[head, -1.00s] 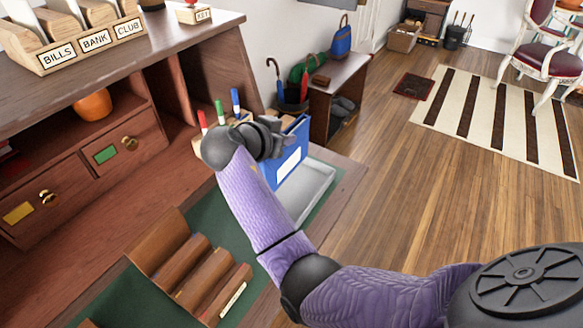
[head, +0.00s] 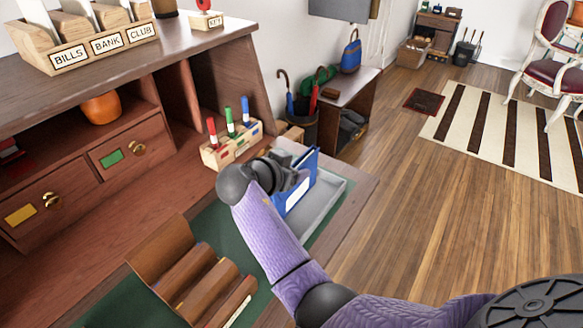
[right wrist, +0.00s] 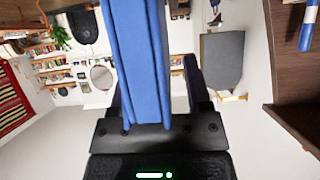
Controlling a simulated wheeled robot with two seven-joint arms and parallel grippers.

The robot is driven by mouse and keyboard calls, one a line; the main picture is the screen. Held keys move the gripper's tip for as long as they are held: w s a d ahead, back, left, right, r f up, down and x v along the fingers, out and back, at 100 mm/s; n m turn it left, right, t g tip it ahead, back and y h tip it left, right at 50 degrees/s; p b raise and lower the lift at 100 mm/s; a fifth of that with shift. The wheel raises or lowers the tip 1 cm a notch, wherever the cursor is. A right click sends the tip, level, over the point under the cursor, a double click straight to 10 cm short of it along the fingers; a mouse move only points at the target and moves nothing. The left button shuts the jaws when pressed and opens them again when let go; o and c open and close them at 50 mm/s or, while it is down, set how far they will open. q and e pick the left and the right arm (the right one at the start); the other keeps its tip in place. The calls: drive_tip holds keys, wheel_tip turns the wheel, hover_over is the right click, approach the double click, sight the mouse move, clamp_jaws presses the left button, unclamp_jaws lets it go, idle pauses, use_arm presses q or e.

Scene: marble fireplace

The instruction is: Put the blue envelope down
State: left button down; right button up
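My right gripper (head: 289,178) is shut on the blue envelope (head: 311,167), which also shows edge-on between the fingers in the right wrist view (right wrist: 142,60). The envelope stands upright, with a white label on its face. In the head view it is over the left part of a shallow grey tray (head: 336,190) on the desk's right end. My gripper hides part of the envelope. I cannot tell whether its lower edge touches the tray. My left gripper is not in view.
A wooden pen holder (head: 242,147) with red, green and blue markers stands just behind my gripper. A letter sorter (head: 85,45) stands on the upper shelf.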

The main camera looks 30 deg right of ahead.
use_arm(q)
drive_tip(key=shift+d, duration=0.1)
use_arm(e)
drive_tip(key=shift+r, duration=0.3)
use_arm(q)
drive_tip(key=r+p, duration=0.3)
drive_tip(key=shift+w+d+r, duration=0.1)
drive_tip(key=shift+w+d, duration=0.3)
use_arm(e)
drive_tip(key=v, duration=1.2)
drive_tip(key=shift+f, duration=0.15)
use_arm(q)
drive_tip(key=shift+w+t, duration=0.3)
use_arm(e)
drive_tip(key=shift+a, duration=0.1)
